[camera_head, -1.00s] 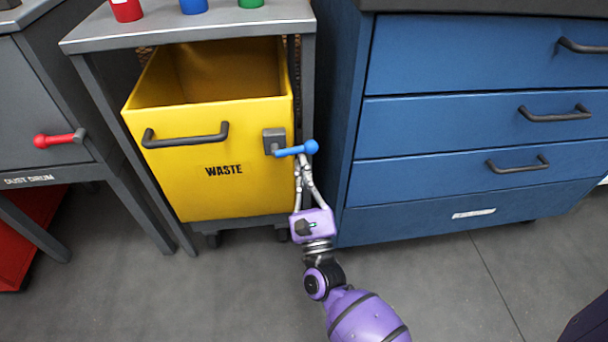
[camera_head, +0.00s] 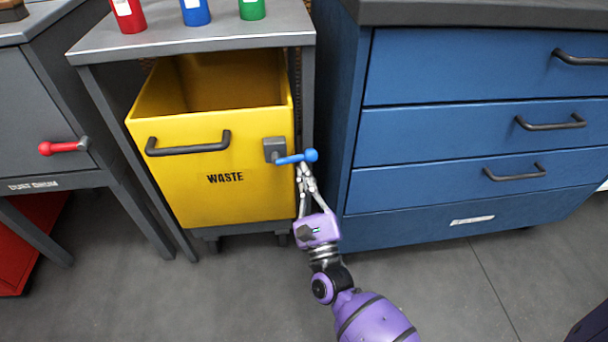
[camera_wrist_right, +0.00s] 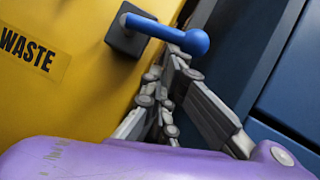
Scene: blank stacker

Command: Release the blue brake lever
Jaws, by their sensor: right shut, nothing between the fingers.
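The blue brake lever (camera_head: 296,158) sticks out to the right, close to level, from a dark grey mount on the front of the yellow waste bin (camera_head: 205,190). In the right wrist view the blue lever (camera_wrist_right: 168,32) ends in a round knob. My right gripper (camera_head: 303,168) is shut and empty, with its fingertips just below the lever, near the knob. In the right wrist view the fingertips (camera_wrist_right: 172,52) come up beneath the lever; I cannot tell whether they touch it. My left gripper is not in view.
The yellow bin sits under a grey table (camera_head: 190,42) with red, blue and green containers on top. A blue drawer cabinet (camera_head: 450,130) stands close to the right of my gripper. A red lever (camera_head: 65,147) is on the grey unit at left. The floor in front is clear.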

